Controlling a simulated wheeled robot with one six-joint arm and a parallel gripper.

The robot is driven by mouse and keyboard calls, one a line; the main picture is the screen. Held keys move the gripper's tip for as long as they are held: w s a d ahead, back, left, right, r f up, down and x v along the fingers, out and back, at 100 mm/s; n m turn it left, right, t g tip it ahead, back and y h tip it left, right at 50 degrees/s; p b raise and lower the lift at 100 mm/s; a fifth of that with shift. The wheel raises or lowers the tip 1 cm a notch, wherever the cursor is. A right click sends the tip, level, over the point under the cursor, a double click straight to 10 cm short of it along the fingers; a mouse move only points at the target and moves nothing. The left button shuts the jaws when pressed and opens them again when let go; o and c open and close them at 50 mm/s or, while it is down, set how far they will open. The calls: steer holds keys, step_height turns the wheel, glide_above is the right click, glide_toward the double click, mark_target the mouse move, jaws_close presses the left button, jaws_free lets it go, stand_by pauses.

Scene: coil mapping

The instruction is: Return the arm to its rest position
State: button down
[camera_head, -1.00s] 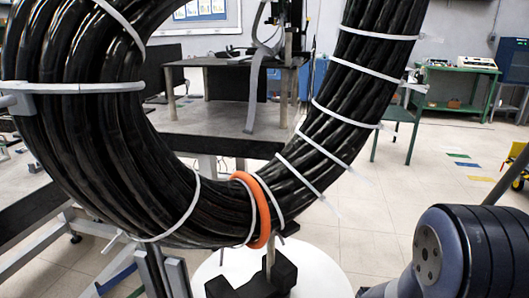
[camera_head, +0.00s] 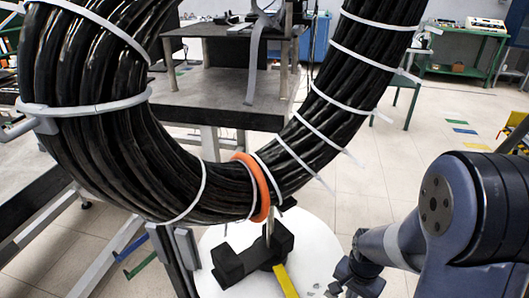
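The large coil (camera_head: 95,120) of black cables curves across the left and middle of the view, bound with several white ties. An orange band (camera_head: 252,185) circles its lower part. My arm (camera_head: 465,215), dark blue and grey, is folded at the lower right, beside the coil and apart from it. The dark end of the arm, which looks like my gripper (camera_head: 352,278), shows low at the frame's bottom edge, over or near the white round base. Its fingers are too small and cut off to read.
A black support block (camera_head: 250,258) stands on a white round base (camera_head: 315,248) under the coil, with a yellow strip (camera_head: 286,281) in front. A grey bench (camera_head: 220,105) stands behind the coil. A green table (camera_head: 465,55) is at the far right. Tiled floor between is open.

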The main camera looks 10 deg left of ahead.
stand_by(0.4)
step_height(320, 180, down, 12)
steer(key=b, duration=1)
steer(key=shift+a+r, duration=0.1)
steer(key=shift+r, duration=0.1)
